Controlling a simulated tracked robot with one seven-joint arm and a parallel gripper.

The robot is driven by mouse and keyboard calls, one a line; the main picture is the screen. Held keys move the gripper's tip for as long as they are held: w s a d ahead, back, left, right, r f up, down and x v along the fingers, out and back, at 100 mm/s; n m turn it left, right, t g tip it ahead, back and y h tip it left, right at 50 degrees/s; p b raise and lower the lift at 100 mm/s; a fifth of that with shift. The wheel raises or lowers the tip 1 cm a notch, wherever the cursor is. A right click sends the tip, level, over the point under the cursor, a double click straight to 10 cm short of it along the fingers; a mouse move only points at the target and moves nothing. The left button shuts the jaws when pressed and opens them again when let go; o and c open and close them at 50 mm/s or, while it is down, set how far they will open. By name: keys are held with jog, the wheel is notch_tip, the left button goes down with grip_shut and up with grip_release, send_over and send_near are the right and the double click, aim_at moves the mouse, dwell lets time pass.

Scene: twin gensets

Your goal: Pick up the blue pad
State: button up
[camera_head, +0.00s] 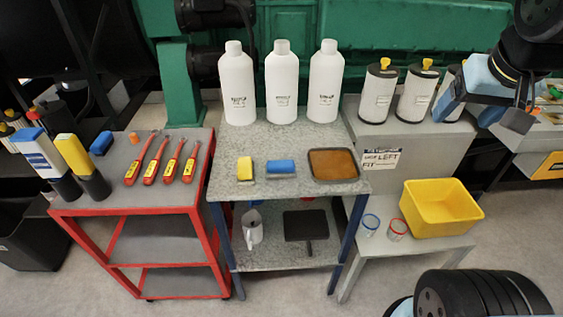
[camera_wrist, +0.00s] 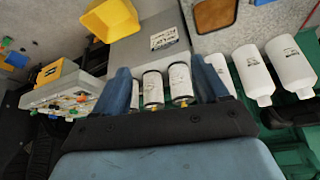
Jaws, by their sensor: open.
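The blue pad (camera_head: 281,167) lies on the grey speckled top of the middle table (camera_head: 235,150), with a yellow pad (camera_head: 245,168) to its left and a brown-filled tray (camera_head: 333,164) to its right. My gripper (camera_head: 484,108) is high at the upper right in the head view, well to the right of the pad. Its two fingers are apart, with nothing seen between them. In the wrist view my gripper (camera_wrist: 165,80) frames white filter canisters (camera_wrist: 152,88) in the background. The blue pad is not visible in the wrist view.
Three white bottles (camera_head: 282,85) stand behind the pads. Filter canisters (camera_head: 377,92) stand on the right-hand grey surface. A yellow bin (camera_head: 440,208) sits low at right.

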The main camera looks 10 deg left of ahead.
jog(key=o, duration=0.5)
jog(key=shift+n, duration=0.3)
jog(key=w+a+f, duration=0.1)
jog(key=w+a, duration=0.3)
jog(key=w+a+f, duration=0.1)
jog(key=w+a, duration=0.1)
jog(key=shift+w+a+f, duration=0.1)
jog(key=shift+a+f, duration=0.1)
jog(key=shift+f, duration=0.15)
jog(key=shift+c, duration=0.2)
jog(key=n+g+y, duration=0.1)
jog(key=n, duration=0.1)
send_near(281, 164)
jog(key=shift+x, duration=4.4)
